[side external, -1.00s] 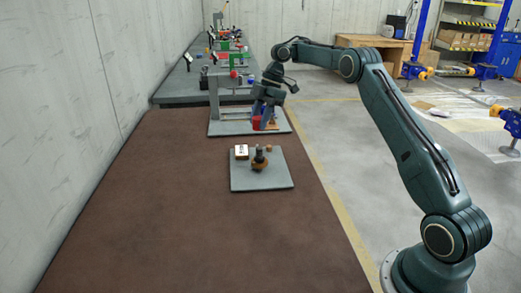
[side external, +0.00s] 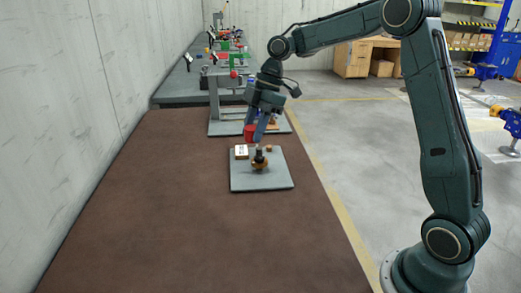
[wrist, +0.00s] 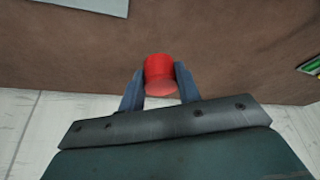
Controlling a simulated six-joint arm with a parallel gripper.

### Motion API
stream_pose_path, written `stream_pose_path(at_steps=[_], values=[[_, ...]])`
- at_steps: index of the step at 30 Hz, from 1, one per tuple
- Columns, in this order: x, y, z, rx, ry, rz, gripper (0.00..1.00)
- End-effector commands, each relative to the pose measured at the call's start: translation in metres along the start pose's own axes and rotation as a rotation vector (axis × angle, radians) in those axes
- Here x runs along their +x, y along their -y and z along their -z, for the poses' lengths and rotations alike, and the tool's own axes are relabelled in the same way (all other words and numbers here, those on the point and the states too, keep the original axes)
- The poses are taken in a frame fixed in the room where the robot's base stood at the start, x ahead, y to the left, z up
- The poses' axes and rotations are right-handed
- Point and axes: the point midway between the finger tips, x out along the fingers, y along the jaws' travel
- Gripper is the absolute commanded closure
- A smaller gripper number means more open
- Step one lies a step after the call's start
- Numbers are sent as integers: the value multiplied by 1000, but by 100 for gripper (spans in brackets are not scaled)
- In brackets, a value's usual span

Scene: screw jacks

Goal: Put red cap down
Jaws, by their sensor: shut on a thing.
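The red cap (wrist: 160,72) is between the two fingers of my gripper (wrist: 160,88) in the wrist view, and the gripper is shut on it. In the side external view the red cap (side external: 249,132) hangs at the fingertips of my gripper (side external: 254,134), above the far left part of a grey plate. A small gap to the surface below cannot be judged exactly. The fingers point down and slightly left.
The grey plate (side external: 240,180) lies on the brown table (side external: 180,230). It carries a white block (side external: 241,153), a brown and dark screw jack (side external: 260,161) and a small brown knob (side external: 269,147). A grey stand (side external: 214,112) is behind. The table's front is clear.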

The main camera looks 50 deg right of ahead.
Motion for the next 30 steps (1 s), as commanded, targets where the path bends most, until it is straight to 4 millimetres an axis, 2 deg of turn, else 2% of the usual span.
stream_pose_path(at_steps=[6,12,23,30], values=[[6,34,6,-4,0,2,88],[10,51,6,-7,0,2,88],[14,56,5,-7,-1,3,88],[39,57,-6,-5,-1,7,88]])
